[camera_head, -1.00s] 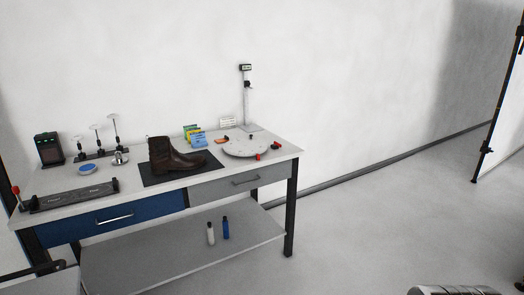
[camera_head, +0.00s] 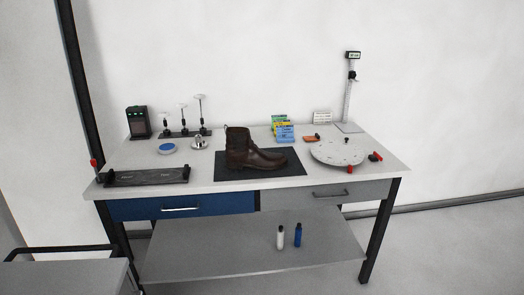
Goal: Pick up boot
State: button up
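The brown boot (camera_head: 252,152) stands upright on a dark mat (camera_head: 291,167) in the middle of the workbench top, with its toe pointing right. It is in plain view and nothing covers it. My gripper is not in view.
The workbench (camera_head: 222,184) carries a round turntable (camera_head: 338,153) with red clamps, a camera stand (camera_head: 350,95), small boxes (camera_head: 283,130), a black device (camera_head: 138,122) and a dark tray (camera_head: 147,176). Two bottles (camera_head: 289,236) stand on the lower shelf. A grey cart (camera_head: 65,277) stands at lower left. Floor is free at right.

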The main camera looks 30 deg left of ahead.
aim_at(241, 151)
jog(key=i, duration=2.45)
jog(key=u, duration=3.15)
